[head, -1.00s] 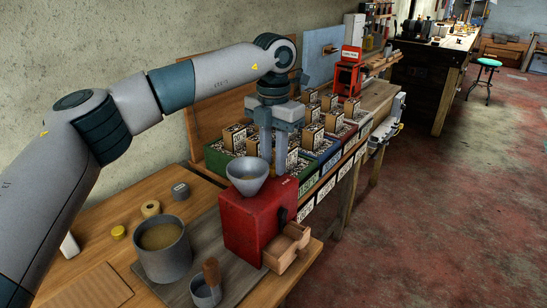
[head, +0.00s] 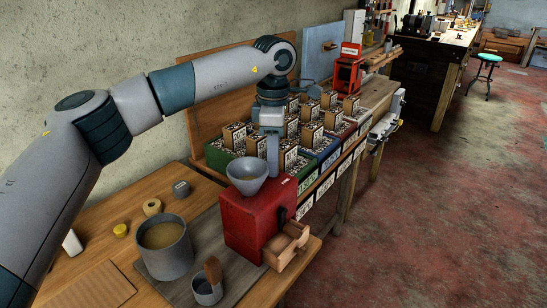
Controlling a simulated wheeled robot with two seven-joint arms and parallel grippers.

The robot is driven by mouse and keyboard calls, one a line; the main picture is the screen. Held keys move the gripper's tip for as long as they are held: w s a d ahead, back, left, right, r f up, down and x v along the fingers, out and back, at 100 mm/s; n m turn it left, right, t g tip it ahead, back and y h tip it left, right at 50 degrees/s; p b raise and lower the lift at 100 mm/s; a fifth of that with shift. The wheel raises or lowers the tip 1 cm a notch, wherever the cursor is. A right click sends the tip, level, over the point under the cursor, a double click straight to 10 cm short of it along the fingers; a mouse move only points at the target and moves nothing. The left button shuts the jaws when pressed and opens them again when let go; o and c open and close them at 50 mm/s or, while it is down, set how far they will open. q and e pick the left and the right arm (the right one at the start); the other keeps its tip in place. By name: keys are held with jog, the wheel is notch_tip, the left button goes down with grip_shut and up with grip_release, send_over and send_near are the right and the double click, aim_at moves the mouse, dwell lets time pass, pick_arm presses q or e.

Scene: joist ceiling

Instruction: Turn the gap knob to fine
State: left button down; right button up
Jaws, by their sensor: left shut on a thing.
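The red mill (head: 250,222) stands on the bench with a grey hopper (head: 247,185) on top and an open wooden drawer (head: 287,245) at its lower right. My left gripper (head: 272,172) points down just behind the hopper, at the mill's top. Its fingers line up nearly edge-on, so they show almost as one. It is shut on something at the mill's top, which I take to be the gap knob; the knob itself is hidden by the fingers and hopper. The knob's marks cannot be read. My right gripper is not in view.
A grey pot (head: 164,250) of grainy material and a small cup with a brush (head: 208,285) stand left of the mill. Colored crates (head: 310,175) with several small boxes sit behind it. A red machine (head: 347,75) stands farther back.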

pick_arm(q)
jog(key=shift+m, duration=1.5)
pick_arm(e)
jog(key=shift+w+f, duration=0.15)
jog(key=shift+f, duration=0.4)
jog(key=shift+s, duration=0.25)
pick_arm(q)
jog(key=c, duration=1.6)
grip_release()
jog(key=shift+o, duration=0.4)
jog(key=shift+w, duration=0.1)
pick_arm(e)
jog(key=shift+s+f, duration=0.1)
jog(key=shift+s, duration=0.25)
pick_arm(q)
jog(key=shift+f, duration=0.1)
